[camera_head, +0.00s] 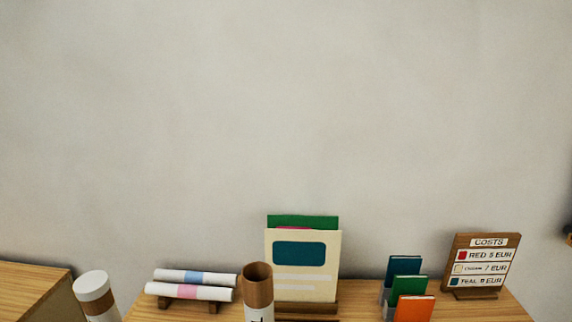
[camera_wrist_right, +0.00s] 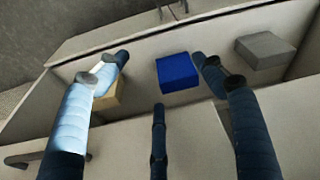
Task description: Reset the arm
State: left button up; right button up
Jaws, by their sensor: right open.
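My right gripper (camera_wrist_right: 164,78) shows in the right wrist view with its blue-grey fingers spread open, and nothing is held between them. Beyond the fingers is a pale, open box-like container (camera_wrist_right: 135,75). A blue block (camera_wrist_right: 172,72) shows between the two upper fingertips. A tan block (camera_wrist_right: 109,98) is partly hidden behind the left finger. A grey block (camera_wrist_right: 264,50) lies to the right. I cannot tell the exact gap between fingertips and blocks. Neither arm shows in the head view, and my left gripper is out of view.
In the head view a wooden table (camera_head: 340,290) stands against a plain wall. It bears two rolled papers (camera_head: 190,292), a brown-topped tube (camera_head: 257,285), a cream board (camera_head: 305,262), several small coloured booklets (camera_head: 410,285) and a costs sign (camera_head: 482,262). A white tube (camera_head: 94,292) stands at left.

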jog(key=s+f+g+b, duration=0.15)
jog(key=s+f, duration=0.25)
jog(key=f, duration=0.7)
jog(key=s+f+t+b, duration=0.1)
jog(key=s+f+b, duration=0.15)
jog(key=f, duration=0.85)
jog(key=s+d+f+g+b, duration=0.1)
jog(key=s+d+f+b, duration=0.1)
jog(key=s+f, duration=1)
jog(key=shift+s+d+f, duration=0.35)
jog(key=shift+s+d, duration=0.35)
jog(key=shift+s, duration=0.3)
